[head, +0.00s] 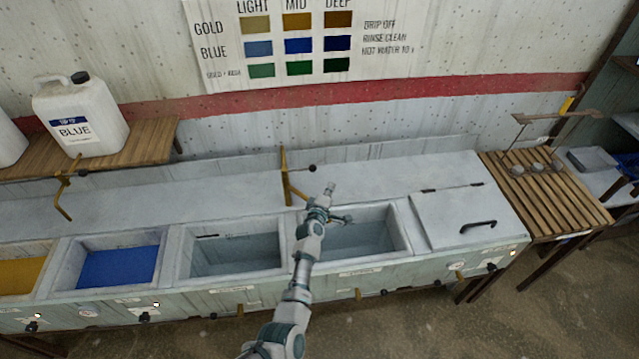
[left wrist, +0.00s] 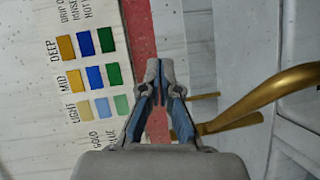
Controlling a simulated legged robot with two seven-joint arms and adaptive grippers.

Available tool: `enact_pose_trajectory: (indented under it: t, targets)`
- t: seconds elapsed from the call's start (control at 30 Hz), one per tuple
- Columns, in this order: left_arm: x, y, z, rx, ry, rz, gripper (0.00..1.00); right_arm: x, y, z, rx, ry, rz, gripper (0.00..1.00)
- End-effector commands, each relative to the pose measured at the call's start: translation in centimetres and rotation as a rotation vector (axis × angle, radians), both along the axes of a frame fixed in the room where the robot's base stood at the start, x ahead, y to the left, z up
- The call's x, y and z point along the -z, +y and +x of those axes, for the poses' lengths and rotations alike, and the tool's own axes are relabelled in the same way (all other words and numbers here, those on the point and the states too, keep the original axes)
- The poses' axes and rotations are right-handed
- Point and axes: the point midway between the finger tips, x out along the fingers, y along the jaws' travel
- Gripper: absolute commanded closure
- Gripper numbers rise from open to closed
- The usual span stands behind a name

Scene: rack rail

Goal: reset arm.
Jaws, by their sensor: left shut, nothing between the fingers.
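My left gripper (head: 331,188) is held up above the back edge of an open grey basin (head: 345,246), with its arm coming up from the bottom of the head view. In the left wrist view the left gripper (left wrist: 160,66) has its fingertips together, with nothing between them. A brass pipe (left wrist: 265,98) shows to the right of the fingers there. In the head view a brass tap (head: 286,178) stands just left of the gripper. I cannot tell whether they touch. My right gripper is not in view.
A row of basins runs along the wall, including a blue one (head: 118,266) and a yellow one (head: 20,275). A closed lid (head: 466,215) is on the right. A slatted wooden rack (head: 545,200) stands beyond it. A jug marked BLUE (head: 82,115) stands on a shelf.

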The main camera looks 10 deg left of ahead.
Motion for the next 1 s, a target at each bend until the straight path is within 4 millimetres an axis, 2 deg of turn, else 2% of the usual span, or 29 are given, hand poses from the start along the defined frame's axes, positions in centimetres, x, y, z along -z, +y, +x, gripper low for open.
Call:
enact_pose_trajectory:
  t: [0.1,0.27,0.37,0.43,0.47,0.57,0.6,0.67,0.7,0.8,0.9,1.0]
  targets:
    - [-0.1,-0.8,-0.5,0.0,0.0,-0.001,1.0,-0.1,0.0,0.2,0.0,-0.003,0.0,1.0]
    - [0.2,-0.8,-0.7,0.001,0.006,0.008,1.0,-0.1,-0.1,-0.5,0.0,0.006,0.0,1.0]
    - [1.9,0.6,-2.0,0.019,0.033,0.072,1.0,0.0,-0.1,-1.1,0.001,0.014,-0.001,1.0]
    - [4.1,2.5,-4.3,0.052,0.072,0.173,1.0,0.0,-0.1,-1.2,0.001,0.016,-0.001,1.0]
    - [5.3,3.5,-5.7,0.073,0.096,0.229,1.0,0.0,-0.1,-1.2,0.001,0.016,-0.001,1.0]
    - [9.3,6.6,-11.9,0.173,0.197,0.453,1.0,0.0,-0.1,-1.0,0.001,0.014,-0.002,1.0]
    - [10.7,7.7,-14.8,0.224,0.243,0.546,1.0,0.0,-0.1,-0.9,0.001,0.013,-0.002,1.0]
    - [12.3,9.0,-19.4,0.304,0.311,0.68,1.0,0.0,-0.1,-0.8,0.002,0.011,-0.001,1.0]
    - [13.2,9.8,-22.4,0.361,0.357,0.763,1.0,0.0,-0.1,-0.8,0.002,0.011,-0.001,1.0]
    - [14.3,11.1,-29.3,0.492,0.456,0.932,1.0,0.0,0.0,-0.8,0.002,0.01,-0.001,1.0]
    - [14.5,11.9,-34.4,0.595,0.526,1.043,1.0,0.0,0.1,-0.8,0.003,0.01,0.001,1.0]
    - [14.3,12.4,-38.6,0.678,0.578,1.119,1.0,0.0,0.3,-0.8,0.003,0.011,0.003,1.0]
